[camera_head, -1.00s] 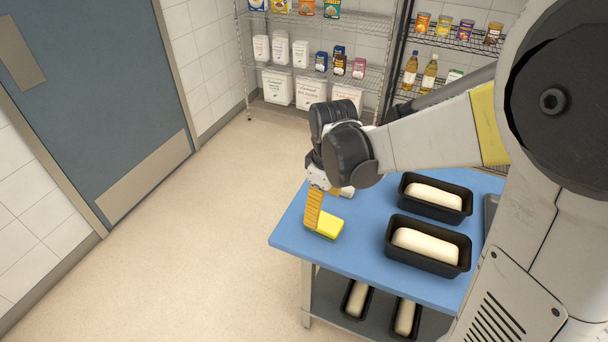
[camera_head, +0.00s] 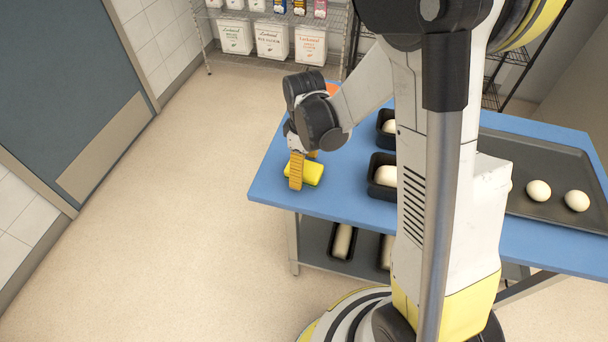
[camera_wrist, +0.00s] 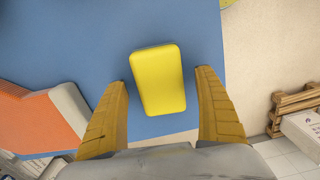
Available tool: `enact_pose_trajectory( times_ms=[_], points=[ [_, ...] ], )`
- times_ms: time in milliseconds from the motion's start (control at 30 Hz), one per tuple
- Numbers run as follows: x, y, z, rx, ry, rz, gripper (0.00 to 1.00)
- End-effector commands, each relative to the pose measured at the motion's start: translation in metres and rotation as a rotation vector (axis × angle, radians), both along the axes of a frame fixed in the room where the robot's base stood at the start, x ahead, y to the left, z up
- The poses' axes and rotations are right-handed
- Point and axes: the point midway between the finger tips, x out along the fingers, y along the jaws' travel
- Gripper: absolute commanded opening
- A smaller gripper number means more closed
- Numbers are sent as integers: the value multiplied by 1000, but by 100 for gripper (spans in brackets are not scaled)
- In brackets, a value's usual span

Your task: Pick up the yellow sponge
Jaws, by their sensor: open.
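The yellow sponge (camera_head: 313,172) lies flat on the blue table (camera_head: 272,186) near its left end. In the wrist view the sponge (camera_wrist: 158,80) sits between and just beyond my two orange fingertips, with blue table showing on both sides of it. My gripper (camera_head: 303,168) is open and points down over the sponge. One finger hides part of the sponge in the head view. In the wrist view my gripper (camera_wrist: 163,78) has its fingers spread wider than the sponge, and neither visibly touches it.
An orange-and-grey object (camera_wrist: 45,118) lies on the table left of the fingers in the wrist view. Black pans with pale dough (camera_head: 385,176) stand right of my gripper. A dark tray (camera_head: 555,170) with dough balls is farther right. Floor lies beyond the table edge.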

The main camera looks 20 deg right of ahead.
Motion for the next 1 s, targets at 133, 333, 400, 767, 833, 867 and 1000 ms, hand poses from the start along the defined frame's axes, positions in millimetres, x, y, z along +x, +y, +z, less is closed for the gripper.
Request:
enact_pose_trajectory(
  times_ms=[133, 333, 400, 767, 833, 867, 1000],
  points=[
    [0, 0, -7, 0, 0, 0, 81],
    [0, 0, -6, 0, 0, 1, 57],
    [0, 0, -6, 0, 0, 1, 36],
    [0, 0, -5, 0, 0, 1, 29],
    [0, 0, -2, 0, 0, 1, 29],
    [0, 0, 0, 0, 0, 1, 29],
    [0, 0, 16, 0, 0, 1, 29]
  ],
)
